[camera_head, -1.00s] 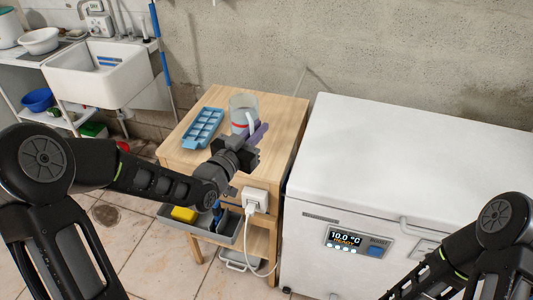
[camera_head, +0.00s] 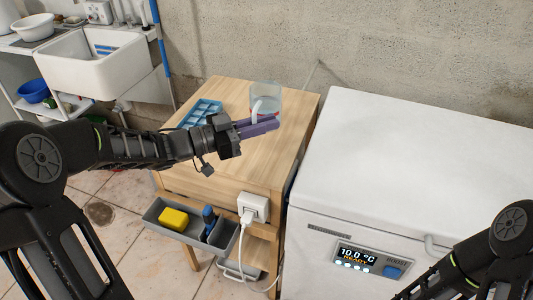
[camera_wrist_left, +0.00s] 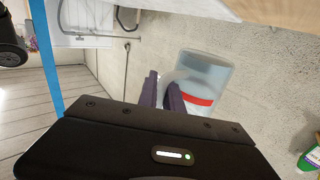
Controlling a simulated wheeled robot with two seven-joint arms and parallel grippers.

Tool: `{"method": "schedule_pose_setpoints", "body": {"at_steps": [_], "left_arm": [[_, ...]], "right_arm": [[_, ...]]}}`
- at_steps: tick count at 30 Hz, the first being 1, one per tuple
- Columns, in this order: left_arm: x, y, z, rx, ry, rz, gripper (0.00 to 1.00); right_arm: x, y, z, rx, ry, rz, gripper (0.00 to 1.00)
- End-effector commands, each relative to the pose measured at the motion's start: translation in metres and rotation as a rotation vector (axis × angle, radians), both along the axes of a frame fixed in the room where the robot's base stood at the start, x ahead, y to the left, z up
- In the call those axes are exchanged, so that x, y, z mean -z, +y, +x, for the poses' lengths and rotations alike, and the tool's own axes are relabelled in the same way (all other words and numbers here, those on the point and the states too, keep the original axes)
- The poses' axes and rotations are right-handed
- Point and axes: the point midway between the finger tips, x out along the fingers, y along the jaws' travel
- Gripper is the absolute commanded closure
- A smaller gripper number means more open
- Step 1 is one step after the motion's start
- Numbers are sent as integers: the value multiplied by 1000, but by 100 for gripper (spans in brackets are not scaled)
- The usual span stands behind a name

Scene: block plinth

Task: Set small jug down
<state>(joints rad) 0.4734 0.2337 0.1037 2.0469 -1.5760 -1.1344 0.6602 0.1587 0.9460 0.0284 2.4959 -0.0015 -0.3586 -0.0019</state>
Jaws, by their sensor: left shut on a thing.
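The small jug (camera_head: 264,97) is clear, with a red band and a pale handle. In the head view it appears over the back right part of the wooden table top (camera_head: 222,93); I cannot tell whether its base touches the wood. My left gripper (camera_head: 262,126) has purple fingers and is shut on the jug, at its handle side. In the left wrist view the fingers (camera_wrist_left: 162,92) are beside the jug (camera_wrist_left: 207,75), hiding much of the handle. My right arm shows at the lower right, but its gripper is out of view.
A blue ice tray (camera_head: 203,111) lies on the table, left of the jug, partly behind my arm. A white freezer (camera_head: 400,160) stands close on the right. A grey bin (camera_head: 172,222) with a yellow thing and a socket (camera_head: 254,205) are at the table's front.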

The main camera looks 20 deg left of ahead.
Motion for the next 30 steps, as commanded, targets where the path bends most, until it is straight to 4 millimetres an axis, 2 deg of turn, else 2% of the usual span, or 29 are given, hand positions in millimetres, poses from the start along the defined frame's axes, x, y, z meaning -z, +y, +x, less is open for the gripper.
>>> {"method": "schedule_pose_setpoints", "body": {"at_steps": [5, 12, 15, 25, 30], "left_arm": [[10, 0, 0, 0, 2, -2, 100], [51, 0, 0, -1, 4, -3, 100], [61, 0, 0, -1, 2, -3, 100], [63, 0, 0, 0, -1, 0, 100], [80, -1, 0, -1, 2, -3, 100]], "right_arm": [[2, 0, 0, 0, 0, 0, 64], [6, 0, 0, 0, 0, 0, 64], [6, 0, 0, 0, -1, 0, 64], [6, 0, 0, 0, 0, 0, 64], [8, 0, 0, 0, 0, 0, 64]]}}
